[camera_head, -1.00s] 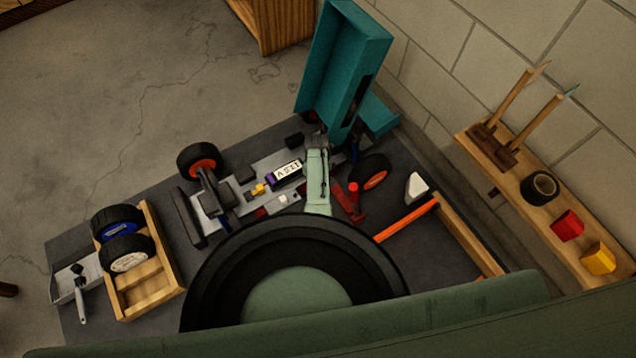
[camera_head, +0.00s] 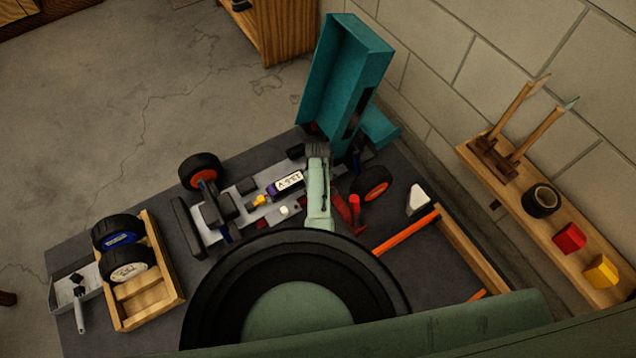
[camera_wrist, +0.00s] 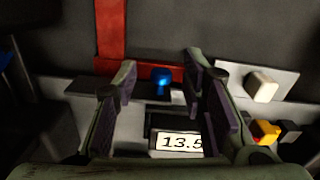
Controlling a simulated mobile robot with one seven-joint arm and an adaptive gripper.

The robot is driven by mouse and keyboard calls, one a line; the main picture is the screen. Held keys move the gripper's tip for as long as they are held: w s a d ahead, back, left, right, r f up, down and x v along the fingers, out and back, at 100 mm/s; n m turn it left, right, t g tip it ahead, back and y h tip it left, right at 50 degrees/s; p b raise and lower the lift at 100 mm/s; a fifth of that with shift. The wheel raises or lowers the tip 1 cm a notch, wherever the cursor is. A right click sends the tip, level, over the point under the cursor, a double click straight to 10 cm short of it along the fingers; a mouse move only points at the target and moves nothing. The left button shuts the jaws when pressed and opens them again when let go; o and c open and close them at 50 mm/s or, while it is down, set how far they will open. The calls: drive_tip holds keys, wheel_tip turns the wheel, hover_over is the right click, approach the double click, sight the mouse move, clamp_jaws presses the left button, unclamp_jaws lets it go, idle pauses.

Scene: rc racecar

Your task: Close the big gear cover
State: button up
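The racecar chassis (camera_head: 240,190) lies on the dark mat, with its display (camera_head: 288,182) lit. I cannot pick out the big gear cover with certainty. My gripper (camera_head: 318,150) is over the rear half of the chassis. In the wrist view my gripper (camera_wrist: 162,72) is open and empty. A blue knob (camera_wrist: 161,76) and the display (camera_wrist: 178,142) show between its fingers.
A wooden tray (camera_head: 150,300) with wheels is at left. An orange bar (camera_head: 405,232) lies right. A wall rack (camera_head: 520,190) holds tools.

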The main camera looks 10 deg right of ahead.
wheel_tip(320, 180, up, 10)
drive_tip(key=shift+r, duration=0.15)
idle(0.6)
